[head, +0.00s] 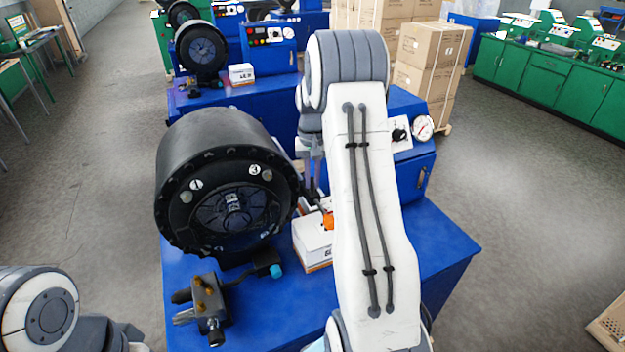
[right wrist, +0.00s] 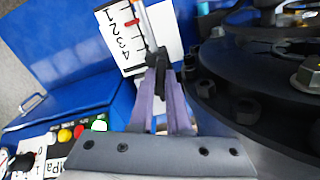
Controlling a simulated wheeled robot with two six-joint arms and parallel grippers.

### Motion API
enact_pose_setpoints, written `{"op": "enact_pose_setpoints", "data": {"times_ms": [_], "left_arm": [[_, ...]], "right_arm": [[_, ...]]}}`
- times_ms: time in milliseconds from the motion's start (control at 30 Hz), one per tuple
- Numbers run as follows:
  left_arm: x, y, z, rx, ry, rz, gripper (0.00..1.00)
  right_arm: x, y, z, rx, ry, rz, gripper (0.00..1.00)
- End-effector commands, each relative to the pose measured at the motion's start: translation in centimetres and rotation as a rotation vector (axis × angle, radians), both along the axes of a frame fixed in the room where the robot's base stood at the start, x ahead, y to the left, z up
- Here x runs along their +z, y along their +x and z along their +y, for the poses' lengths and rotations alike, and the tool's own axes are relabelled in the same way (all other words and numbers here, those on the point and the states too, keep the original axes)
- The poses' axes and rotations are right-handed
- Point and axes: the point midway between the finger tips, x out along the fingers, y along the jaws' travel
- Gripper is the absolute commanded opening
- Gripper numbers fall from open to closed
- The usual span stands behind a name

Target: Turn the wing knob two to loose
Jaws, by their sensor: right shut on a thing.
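My right arm reaches forward over the blue crimper bench in the head view, and its gripper (head: 316,190) is partly hidden beside the big black crimping head (head: 215,130). In the right wrist view, my right gripper (right wrist: 161,82) is shut on a small dark part that looks like the wing knob (right wrist: 158,62). A thin grey rod with an orange end runs on beyond it. The knob's turn angle cannot be told. My left gripper is not in view.
The black head's bolted ring (right wrist: 240,85) is close on the right in the right wrist view. A white box (head: 312,250) and a dark fixture with brass pins (head: 205,300) stand on the bench. A pressure gauge (head: 423,127) is behind my arm.

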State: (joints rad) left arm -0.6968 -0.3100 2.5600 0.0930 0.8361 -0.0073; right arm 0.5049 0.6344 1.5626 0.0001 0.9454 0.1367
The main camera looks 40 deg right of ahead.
Motion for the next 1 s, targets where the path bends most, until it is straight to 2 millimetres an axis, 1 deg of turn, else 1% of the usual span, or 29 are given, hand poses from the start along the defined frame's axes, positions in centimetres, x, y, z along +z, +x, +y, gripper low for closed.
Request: {"op": "enact_pose_setpoints", "data": {"times_ms": [200,500,700,1000], "left_arm": [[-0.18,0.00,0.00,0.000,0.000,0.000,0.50],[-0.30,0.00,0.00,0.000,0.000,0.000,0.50],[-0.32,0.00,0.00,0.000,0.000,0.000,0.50],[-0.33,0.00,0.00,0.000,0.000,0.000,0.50]], "right_arm": [[0.15,0.07,-0.07,0.179,-0.002,-0.003,0.00],[0.18,0.09,-0.07,0.350,-0.003,-0.003,0.00],[0.20,0.10,-0.07,0.405,-0.003,-0.004,0.00],[0.22,0.12,-0.08,0.424,-0.004,-0.004,0.00]]}}
